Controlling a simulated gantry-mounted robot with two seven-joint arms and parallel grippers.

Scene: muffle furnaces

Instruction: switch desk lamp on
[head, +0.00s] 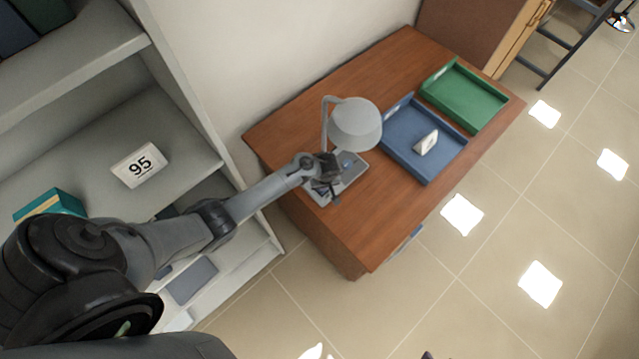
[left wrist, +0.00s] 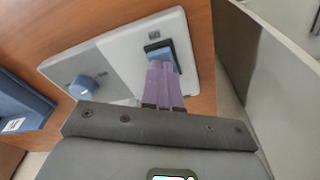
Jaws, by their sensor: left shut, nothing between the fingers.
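The grey desk lamp (head: 355,124) stands upright on the wooden desk, its shade above a flat base (head: 350,172). In the left wrist view the base (left wrist: 120,62) shows a blue round knob (left wrist: 84,87) and a blue rocker switch (left wrist: 160,52) in a dark frame. My left gripper (head: 328,190) is over the near end of the base. Its purple fingers (left wrist: 162,68) are shut and empty, with their tips at the rocker switch, covering its lower part. I cannot tell whether they touch it. No glow shows at the shade. My right gripper is out of view.
A blue tray (head: 400,162) with a small white sign (head: 427,142) and a green tray (head: 487,122) sit right of the lamp on the desk (head: 385,222). A grey shelf (head: 190,130) stands at the left, close to my left arm.

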